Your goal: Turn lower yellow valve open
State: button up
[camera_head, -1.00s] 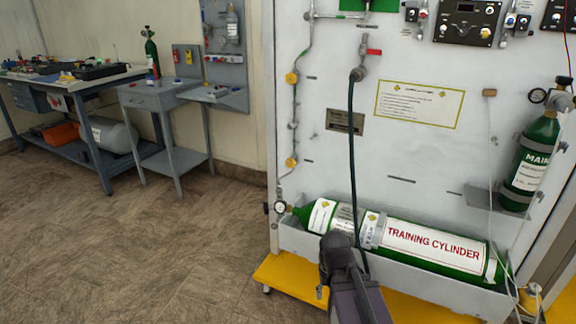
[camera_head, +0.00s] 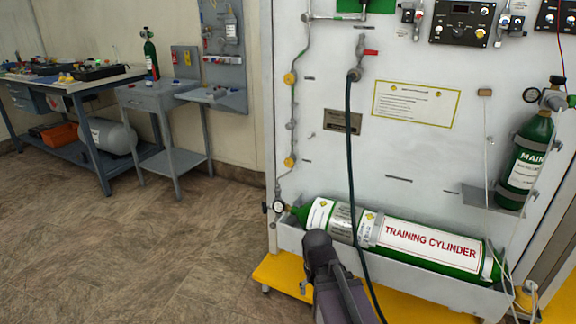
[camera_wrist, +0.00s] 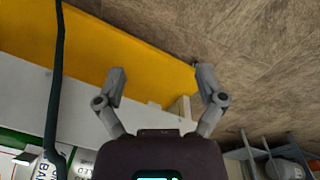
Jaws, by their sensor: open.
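The lower yellow valve (camera_head: 289,162) is a small round knob on the pipe at the left edge of the white panel, above the cylinder's gauge. A second yellow valve (camera_head: 289,79) sits higher on the same pipe. My gripper (camera_wrist: 160,80) is open and empty in the wrist view, its two fingers spread over the yellow base and floor. In the head view my arm is low in front of the training cylinder, below and right of the lower valve and apart from it. The wrist view does not show either valve.
The green training cylinder (camera_head: 420,244) lies in a grey tray along the panel's foot. A dark hose (camera_head: 350,150) hangs down close to my arm. The yellow base (camera_head: 275,270) juts out at the bottom. Open floor (camera_head: 130,250) lies to the left.

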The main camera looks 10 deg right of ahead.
jog(key=w+d+r+m+t+h, duration=0.25)
jog(key=w+m+h, duration=0.2)
jog(key=w, duration=0.55)
jog(key=m+t+h+b, duration=0.1)
jog(key=m+t+h, duration=0.45)
jog(key=t, duration=0.65)
send_near(288, 163)
jog(key=v, duration=0.4)
jog(key=shift+s+a+n, duration=0.15)
jog(key=shift+n, duration=0.25)
jog(key=x, duration=1.4)
jog(key=shift+f, duration=0.1)
jog(key=c, duration=1.1)
